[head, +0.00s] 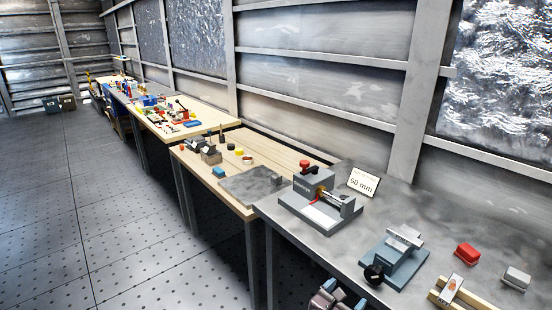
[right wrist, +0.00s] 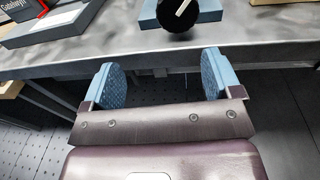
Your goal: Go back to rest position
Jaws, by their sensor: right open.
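My right gripper (right wrist: 160,82) is open and empty in the right wrist view, its two blue pads wide apart. It is just in front of the grey bench's front edge (right wrist: 140,64), with floor showing below. In the head view my right gripper (head: 341,298) shows only in part at the bottom edge, beside the grey bench (head: 400,215). My left gripper is in neither view.
On the grey bench stand a grey fixture with a red knob (head: 318,200), a "50 mm" sign (head: 363,182), a blue-grey device with a black knob (head: 395,258), a red block (head: 467,254) and a grey block (head: 516,278). Wooden benches (head: 280,152) continue behind. The floor (head: 90,215) at left is clear.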

